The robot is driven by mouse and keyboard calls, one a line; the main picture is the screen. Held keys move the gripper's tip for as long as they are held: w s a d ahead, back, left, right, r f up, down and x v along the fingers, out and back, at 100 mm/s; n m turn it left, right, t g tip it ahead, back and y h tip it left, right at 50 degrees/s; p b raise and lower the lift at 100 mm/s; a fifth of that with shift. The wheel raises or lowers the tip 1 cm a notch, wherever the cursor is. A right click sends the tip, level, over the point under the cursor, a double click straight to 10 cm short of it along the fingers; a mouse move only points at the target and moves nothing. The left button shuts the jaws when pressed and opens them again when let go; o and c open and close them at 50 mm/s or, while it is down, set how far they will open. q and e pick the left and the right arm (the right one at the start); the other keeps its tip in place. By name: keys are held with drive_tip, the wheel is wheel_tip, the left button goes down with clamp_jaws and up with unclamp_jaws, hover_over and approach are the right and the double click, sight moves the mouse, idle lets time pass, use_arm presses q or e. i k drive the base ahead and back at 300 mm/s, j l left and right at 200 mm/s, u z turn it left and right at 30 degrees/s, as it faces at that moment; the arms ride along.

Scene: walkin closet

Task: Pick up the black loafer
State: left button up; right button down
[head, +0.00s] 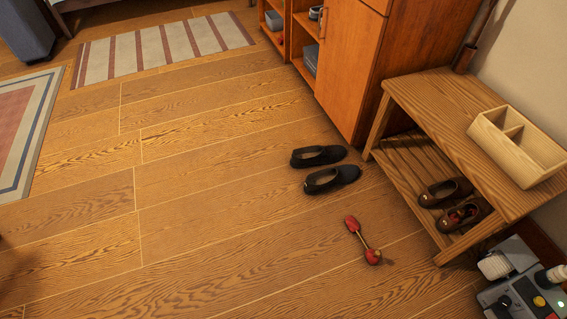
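Two black loafers lie on the wood floor in the head view, left of the wooden bench. I cannot tell from the picture which one is meant. Neither of my grippers shows in this view.
A wooden bench (428,97) holds a divided wooden tray (537,171); brown shoes (446,192) sit on its lower slats. A red object (353,224) lies on the floor nearby. An orange cabinet (350,62) stands behind. Floor to the left is clear, with rugs (150,48) beyond.

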sight(317, 182)
drive_tip(key=i+j+u, duration=0.65)
drive_tip(key=i+u, duration=0.35)
drive_tip(key=i+j+z, duration=0.1)
drive_tip(key=i+z, duration=0.15)
drive_tip(key=i+j+z, duration=0.25)
drive_tip(key=i, duration=0.2)
drive_tip(key=i+z, duration=0.15)
drive_tip(key=z, duration=0.3)
drive_tip(key=i+z, duration=0.15)
drive_tip(key=z, duration=0.35)
drive_tip(key=i+j+z, duration=0.15)
drive_tip(key=z, duration=0.3)
drive_tip(key=i+j+z, duration=0.15)
drive_tip(key=z, duration=0.3)
